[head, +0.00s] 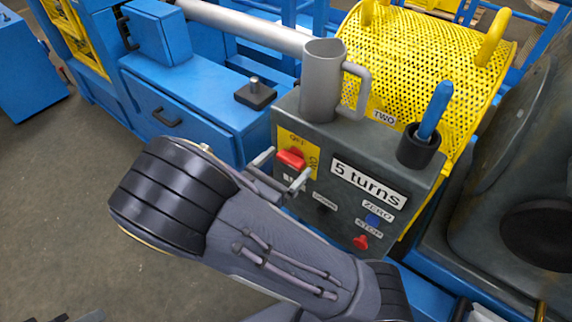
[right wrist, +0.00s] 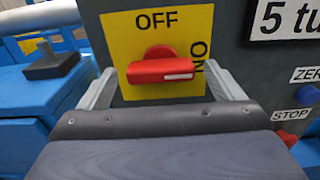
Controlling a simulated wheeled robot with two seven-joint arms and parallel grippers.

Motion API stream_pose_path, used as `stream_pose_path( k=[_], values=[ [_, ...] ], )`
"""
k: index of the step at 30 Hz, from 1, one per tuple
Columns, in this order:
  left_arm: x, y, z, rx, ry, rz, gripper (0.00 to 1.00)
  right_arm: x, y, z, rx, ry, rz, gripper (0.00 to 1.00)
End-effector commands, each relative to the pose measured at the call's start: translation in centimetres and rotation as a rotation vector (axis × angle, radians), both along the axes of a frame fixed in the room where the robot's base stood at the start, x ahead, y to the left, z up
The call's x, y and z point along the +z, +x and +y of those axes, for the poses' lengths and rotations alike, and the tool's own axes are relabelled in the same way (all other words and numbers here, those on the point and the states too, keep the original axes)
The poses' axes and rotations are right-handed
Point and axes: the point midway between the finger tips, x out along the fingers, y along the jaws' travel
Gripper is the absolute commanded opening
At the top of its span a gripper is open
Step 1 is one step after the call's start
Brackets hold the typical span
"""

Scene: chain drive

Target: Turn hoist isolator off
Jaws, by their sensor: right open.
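The hoist isolator is a red rotary handle (right wrist: 162,70) on a yellow plate (right wrist: 125,28) marked OFF at the top and ON at the right. The handle lies level in the right wrist view, and its pale-marked end points right, toward ON. In the head view the red handle (head: 291,158) sits at the left of the grey control box (head: 400,182). My right gripper (right wrist: 163,78) is open and empty, with one finger on each side of the handle. It also shows in the head view (head: 283,167). I cannot tell whether the fingers touch the plate. My left gripper is not in view.
A "5 turns" sign (head: 370,181), blue ZERO button (head: 373,219) and red STOP button (head: 361,242) are right of the isolator. A grey mug-like holder (head: 321,85) and a blue-handled tool (head: 435,110) stand on the box. A yellow mesh guard (head: 405,50) is behind.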

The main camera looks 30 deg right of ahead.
Motion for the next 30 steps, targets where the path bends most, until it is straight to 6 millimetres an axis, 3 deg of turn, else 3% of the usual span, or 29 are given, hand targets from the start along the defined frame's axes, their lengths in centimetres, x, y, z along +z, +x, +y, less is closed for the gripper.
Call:
stream_pose_path(
  k=[10,21,30],
  values=[
    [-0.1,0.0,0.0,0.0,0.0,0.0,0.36,0.0,0.2,-0.6,-0.001,0.001,-0.001,0.87],
    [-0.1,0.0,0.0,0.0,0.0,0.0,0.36,0.0,0.2,-0.6,-0.001,0.001,-0.001,0.43],
    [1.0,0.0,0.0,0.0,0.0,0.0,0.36,0.3,0.2,-0.6,-0.002,-0.016,0.04,0.43]
  ],
)
